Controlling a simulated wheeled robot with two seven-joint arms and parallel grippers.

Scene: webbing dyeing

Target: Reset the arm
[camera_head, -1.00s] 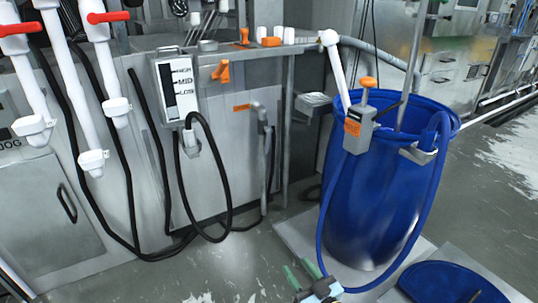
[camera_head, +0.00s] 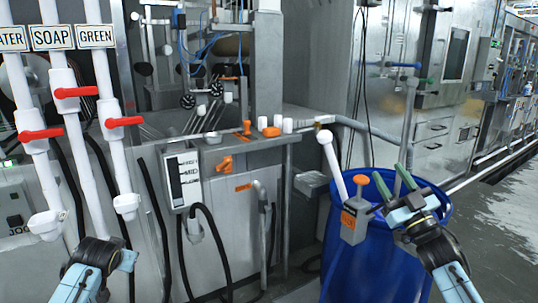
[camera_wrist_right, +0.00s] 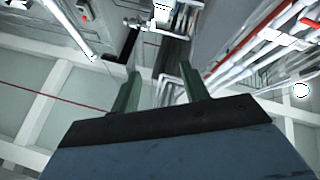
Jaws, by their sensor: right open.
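My right gripper (camera_head: 392,178) is raised in front of the blue barrel (camera_head: 378,265), its two green fingers apart and pointing up. In the head view the fingers overlap the barrel's upper part and rim. The right wrist view shows the same green fingers (camera_wrist_right: 158,92) spread with nothing between them, against the ceiling and pipes. My left arm (camera_head: 92,270) shows at the lower left as a blue and black link. Its gripper fingers are not seen.
A grey box with an orange knob (camera_head: 355,218) and a white-handled rod (camera_head: 333,165) are at the barrel's left rim. White pipes with red valves (camera_head: 76,92) stand at the left. A steel machine with a level gauge (camera_head: 182,180) is in the middle. Grey floor (camera_head: 500,230) is clear at the right.

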